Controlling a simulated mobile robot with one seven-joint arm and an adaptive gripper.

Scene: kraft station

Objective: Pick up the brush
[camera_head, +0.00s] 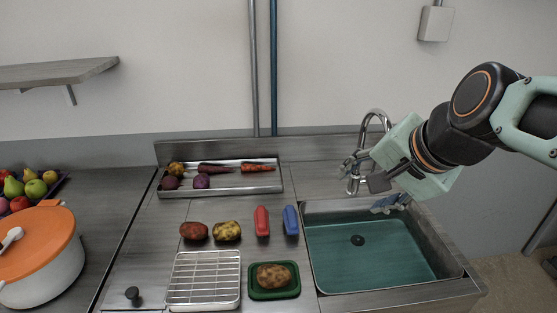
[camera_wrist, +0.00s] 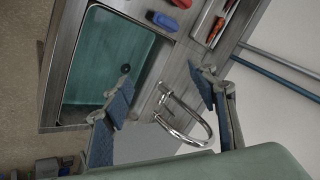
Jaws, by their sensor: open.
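No thing is plainly recognisable as a brush. A red oblong item (camera_head: 261,221) and a blue oblong item (camera_head: 291,220) lie side by side on the counter left of the sink; I cannot tell whether either is the brush. In the wrist view the blue item (camera_wrist: 162,20) and the red item (camera_wrist: 182,3) show at the top edge. My gripper (camera_head: 376,186) is open and empty above the back of the sink, by the tap, to the right of both items. Its spread fingers (camera_wrist: 160,92) show in the wrist view.
The tap (camera_head: 376,118) stands close behind my gripper. The sink (camera_head: 452,272) is below. A metal tray (camera_head: 235,185) of vegetables, two potatoes (camera_head: 210,231), a wire rack (camera_head: 204,278) and a green tray (camera_head: 252,291) with a potato stand left. An orange-lidded pot (camera_head: 40,285) is far left.

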